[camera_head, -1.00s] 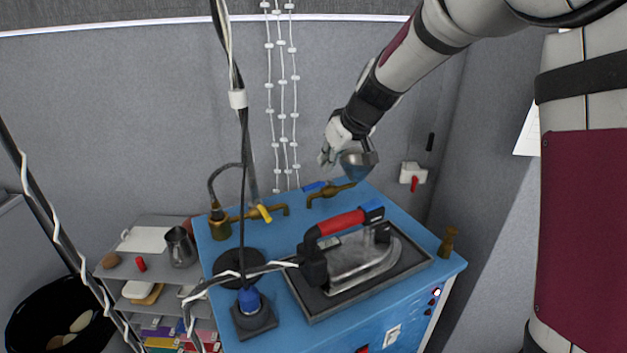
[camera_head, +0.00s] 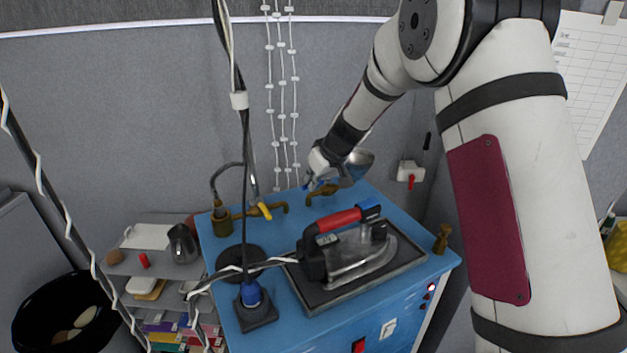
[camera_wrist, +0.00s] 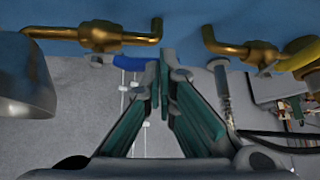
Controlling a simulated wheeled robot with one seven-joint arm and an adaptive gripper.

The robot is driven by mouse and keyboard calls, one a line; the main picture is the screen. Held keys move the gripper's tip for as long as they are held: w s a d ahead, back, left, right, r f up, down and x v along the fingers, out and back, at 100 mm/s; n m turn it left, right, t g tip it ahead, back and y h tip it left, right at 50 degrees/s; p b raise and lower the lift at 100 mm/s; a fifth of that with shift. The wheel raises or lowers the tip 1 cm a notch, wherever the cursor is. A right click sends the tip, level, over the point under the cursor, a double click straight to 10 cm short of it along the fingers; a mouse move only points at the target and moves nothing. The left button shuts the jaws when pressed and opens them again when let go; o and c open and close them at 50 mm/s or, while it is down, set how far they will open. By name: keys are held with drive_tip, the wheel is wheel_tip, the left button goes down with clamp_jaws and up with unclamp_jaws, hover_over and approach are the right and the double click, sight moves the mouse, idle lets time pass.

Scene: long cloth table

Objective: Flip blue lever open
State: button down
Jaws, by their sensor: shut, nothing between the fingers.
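The blue lever (camera_wrist: 131,62) sits on a brass tap (camera_wrist: 105,36) in the wrist view, left of my fingertips. In the head view only a bit of the blue lever (camera_head: 306,184) shows, the rest hidden by my gripper (camera_head: 314,181) at the back of the blue cabinet. The brass tap (camera_head: 322,194) sticks out there beside my gripper. In the wrist view my gripper (camera_wrist: 165,58) has its fingers together and empty, beside the lever's near end. I cannot tell whether they touch the lever.
A second brass tap with a yellow lever (camera_head: 265,211) stands to the left. A metal funnel-like cup (camera_head: 358,163) is just right of my gripper. An iron with a red handle (camera_head: 338,221) lies on a dark tray in front. Cables hang at left.

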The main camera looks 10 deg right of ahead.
drive_tip(key=shift+w+a+f+b, duration=0.3)
drive_tip(key=shift+w+f+b, duration=0.2)
drive_tip(key=shift+b, duration=0.25)
drive_tip(key=shift+w+a+r+b, duration=0.1)
drive_tip(key=shift+a+b, duration=0.05)
drive_tip(key=shift+b, duration=0.15)
